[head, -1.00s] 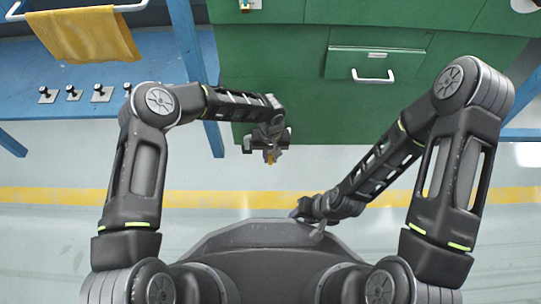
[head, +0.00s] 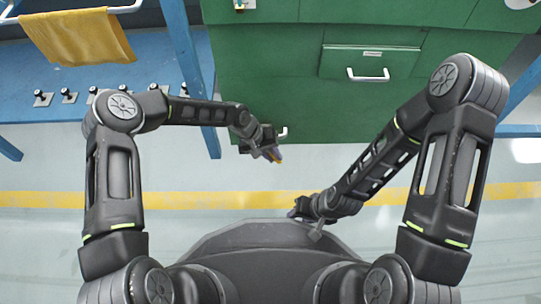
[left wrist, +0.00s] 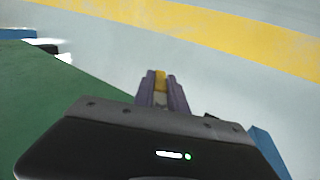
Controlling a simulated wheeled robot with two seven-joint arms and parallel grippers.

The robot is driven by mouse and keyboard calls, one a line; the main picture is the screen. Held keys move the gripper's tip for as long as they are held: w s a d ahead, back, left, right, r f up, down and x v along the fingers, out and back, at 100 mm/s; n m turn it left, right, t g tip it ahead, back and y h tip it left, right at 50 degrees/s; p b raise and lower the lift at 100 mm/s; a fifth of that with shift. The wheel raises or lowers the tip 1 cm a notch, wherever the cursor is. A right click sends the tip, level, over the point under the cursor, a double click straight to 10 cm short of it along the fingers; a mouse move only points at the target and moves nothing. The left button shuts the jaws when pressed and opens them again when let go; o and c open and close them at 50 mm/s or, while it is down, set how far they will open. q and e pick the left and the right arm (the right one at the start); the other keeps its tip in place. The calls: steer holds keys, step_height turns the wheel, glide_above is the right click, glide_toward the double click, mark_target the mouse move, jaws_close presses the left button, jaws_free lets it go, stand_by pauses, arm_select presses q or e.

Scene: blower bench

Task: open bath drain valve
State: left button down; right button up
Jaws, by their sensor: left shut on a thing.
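My left gripper (head: 273,156) is in front of the lower face of the green cabinet, its tips pointing down and to the right. It is shut on a small yellow piece (left wrist: 160,80), which looks like the valve's lever, held between its purple fingers in the left wrist view. The yellow also shows at the fingertips in the head view (head: 277,162). The valve body and any joint to the lever are hidden behind the gripper. My right gripper (head: 296,212) is low near my base, away from the cabinet; its jaws are too small to read.
The green cabinet (head: 270,75) has a drawer with a white handle (head: 368,76). A white hook-shaped part (head: 283,133) shows beside my left gripper. A blue bench (head: 60,110) with several small black-knobbed fittings and a yellow cloth (head: 78,38) are at left. The floor in front is clear.

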arm_select(q)
steer(key=shift+d+r+h+b, duration=0.15)
steer(key=shift+h+b, duration=0.1)
steer(key=shift+h, duration=0.25)
steer(key=shift+d+h+b, duration=0.15)
steer(key=shift+h+b, duration=0.05)
steer(key=shift+h, duration=0.3)
steer(key=c, duration=1.3)
jaws_free()
steer(key=shift+c, duration=0.2)
steer(key=shift+r, duration=0.1)
steer(key=p+v, duration=0.3)
steer(key=v, duration=0.4)
steer(key=shift+a+r+p, duration=0.25)
steer(key=shift+p, duration=0.1)
